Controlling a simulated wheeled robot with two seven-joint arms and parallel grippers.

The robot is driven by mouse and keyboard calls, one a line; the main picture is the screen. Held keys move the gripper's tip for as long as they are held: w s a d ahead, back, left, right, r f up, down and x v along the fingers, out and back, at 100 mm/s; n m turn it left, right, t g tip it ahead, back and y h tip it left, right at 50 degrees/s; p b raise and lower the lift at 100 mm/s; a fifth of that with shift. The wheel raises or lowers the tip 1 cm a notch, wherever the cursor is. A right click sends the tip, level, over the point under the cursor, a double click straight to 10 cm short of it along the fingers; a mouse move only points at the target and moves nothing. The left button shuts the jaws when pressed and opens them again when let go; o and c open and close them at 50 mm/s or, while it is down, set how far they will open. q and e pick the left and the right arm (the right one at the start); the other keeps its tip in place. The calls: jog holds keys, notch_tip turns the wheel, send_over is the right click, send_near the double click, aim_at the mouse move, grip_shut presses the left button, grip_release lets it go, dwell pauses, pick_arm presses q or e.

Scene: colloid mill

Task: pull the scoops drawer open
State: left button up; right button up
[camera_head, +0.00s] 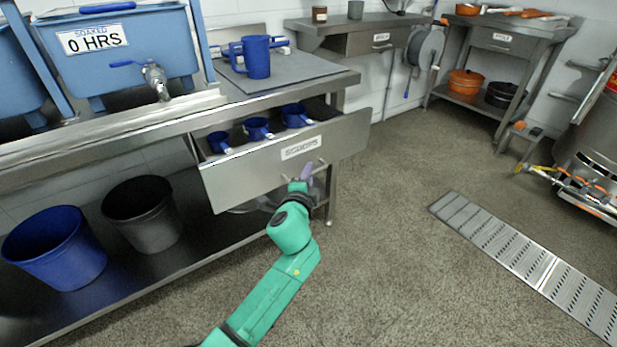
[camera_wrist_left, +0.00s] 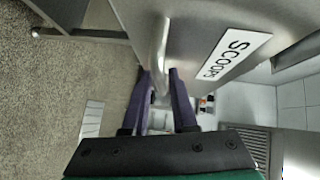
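The scoops drawer (camera_head: 245,172) stands well out from under the steel bench, with several blue scoops (camera_head: 257,128) inside. Its front carries a white SCOOPS label (camera_head: 301,148), which also shows in the left wrist view (camera_wrist_left: 234,56). My left gripper (camera_head: 302,176) is at the drawer's bar handle (camera_head: 321,167). In the left wrist view, the purple fingers of the left gripper (camera_wrist_left: 160,74) lie on either side of the handle (camera_wrist_left: 161,45) and appear shut on it. The fingertips partly hide the handle. My right gripper is not in view.
A blue jug (camera_head: 256,57) stands on the bench mat above the drawer. A blue bucket (camera_head: 56,247) and a dark bucket (camera_head: 144,214) stand on the lower shelf. The floor (camera_head: 390,220) in front of the drawer is clear, with a metal drain grate (camera_head: 530,262) further right.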

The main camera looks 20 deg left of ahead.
pick_arm(q)
grip_shut()
jog(key=shift+f, duration=0.1)
dwell(1.3)
